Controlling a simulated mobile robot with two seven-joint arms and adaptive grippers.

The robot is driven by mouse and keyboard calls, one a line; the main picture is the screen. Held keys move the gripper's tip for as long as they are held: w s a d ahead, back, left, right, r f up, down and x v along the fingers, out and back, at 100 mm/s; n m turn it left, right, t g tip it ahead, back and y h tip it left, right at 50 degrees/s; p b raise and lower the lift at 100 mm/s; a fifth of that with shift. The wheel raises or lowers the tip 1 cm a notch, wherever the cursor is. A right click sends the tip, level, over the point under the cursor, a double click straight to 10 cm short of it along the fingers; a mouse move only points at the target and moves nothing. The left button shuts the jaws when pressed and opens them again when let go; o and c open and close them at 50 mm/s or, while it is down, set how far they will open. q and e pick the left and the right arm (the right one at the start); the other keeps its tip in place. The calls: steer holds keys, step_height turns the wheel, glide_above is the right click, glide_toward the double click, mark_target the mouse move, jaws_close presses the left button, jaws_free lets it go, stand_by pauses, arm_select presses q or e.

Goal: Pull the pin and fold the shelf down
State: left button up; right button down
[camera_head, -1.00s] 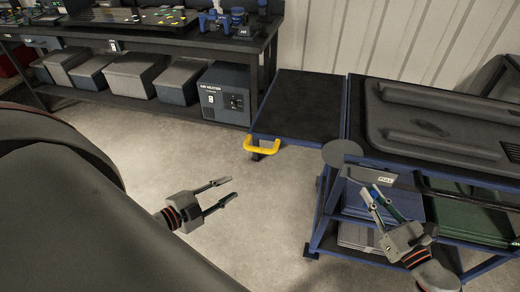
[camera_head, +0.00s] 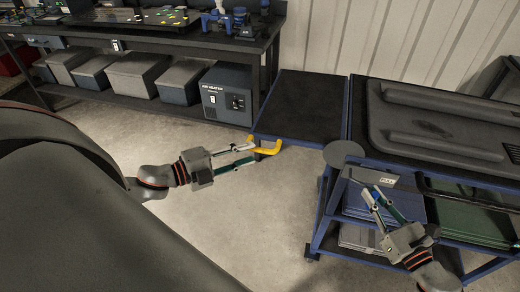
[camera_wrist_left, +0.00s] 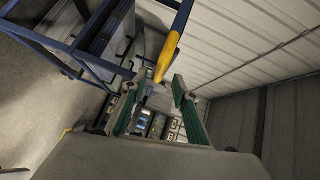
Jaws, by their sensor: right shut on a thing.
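The shelf (camera_head: 302,106) is a dark flat panel with a blue frame, standing out level from the left end of the cart. Its yellow handle (camera_head: 267,151) is on the front left corner and also shows in the left wrist view (camera_wrist_left: 168,55). My left gripper (camera_head: 253,153) is open, its two fingers apart at the left end of the handle; in the wrist view the handle's end lies between the fingertips. My right gripper (camera_head: 374,189) is shut on the pin at the cart's front edge, by the white PULL tag (camera_head: 387,180). The fingers hide the pin itself.
The blue-framed cart (camera_head: 325,215) carries a dark moulded cover (camera_head: 440,118) and a round grey disc (camera_head: 343,153) at its corner. A workbench (camera_head: 150,37) with bins and an air heater box (camera_head: 226,95) stands behind left. Open floor lies in front.

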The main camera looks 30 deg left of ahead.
mark_target(260, 150)
arm_select(q)
steer(key=shift+x, duration=2.6)
steer(key=shift+f, duration=0.1)
jaws_close()
